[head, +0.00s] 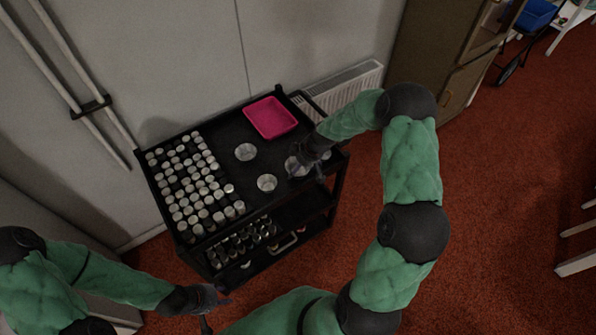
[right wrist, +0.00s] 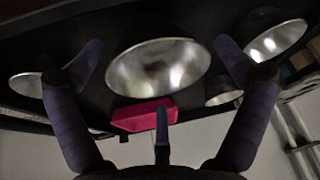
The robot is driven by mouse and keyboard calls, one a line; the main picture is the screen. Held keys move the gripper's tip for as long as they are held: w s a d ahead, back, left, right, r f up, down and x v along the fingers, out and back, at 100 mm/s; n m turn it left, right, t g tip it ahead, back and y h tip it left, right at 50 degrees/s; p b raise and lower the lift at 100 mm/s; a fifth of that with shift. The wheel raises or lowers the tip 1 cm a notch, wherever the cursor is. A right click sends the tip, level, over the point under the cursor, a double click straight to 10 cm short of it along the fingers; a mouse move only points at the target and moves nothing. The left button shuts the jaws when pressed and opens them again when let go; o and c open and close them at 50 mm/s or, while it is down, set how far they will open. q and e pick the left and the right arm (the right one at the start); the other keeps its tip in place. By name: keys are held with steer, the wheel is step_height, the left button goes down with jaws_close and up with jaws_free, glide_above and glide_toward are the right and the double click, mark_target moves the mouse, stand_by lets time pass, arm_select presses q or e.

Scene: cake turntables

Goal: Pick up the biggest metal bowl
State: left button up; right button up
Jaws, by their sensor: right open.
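Several shiny metal bowls stand on the top shelf of the black cart. One bowl (right wrist: 158,70) lies between the spread fingers of my right gripper (right wrist: 160,45) and looks largest in the right wrist view; in the head view the gripper (head: 306,172) partly covers it. Other bowls show at the shelf's middle (head: 246,152) and nearer its front edge (head: 267,183). The right wrist view also shows a bowl at upper right (right wrist: 277,40) and a small one (right wrist: 222,98). My left gripper (head: 214,309) is open and empty, low in front of the cart.
The cart's top (head: 225,135) also holds a pink tray (head: 271,118) at the back and rows of metal-topped jars (head: 195,185) on the left. The lower shelf holds more jars (head: 240,240). A radiator (head: 345,88) and a cabinet (head: 455,60) stand behind.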

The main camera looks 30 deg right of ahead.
steer(key=shift+w+a+f, duration=0.1)
steer(key=shift+w+f, duration=0.05)
steer(key=shift+f, duration=0.2)
steer(key=c, duration=1)
steer(key=shift+r, duration=0.15)
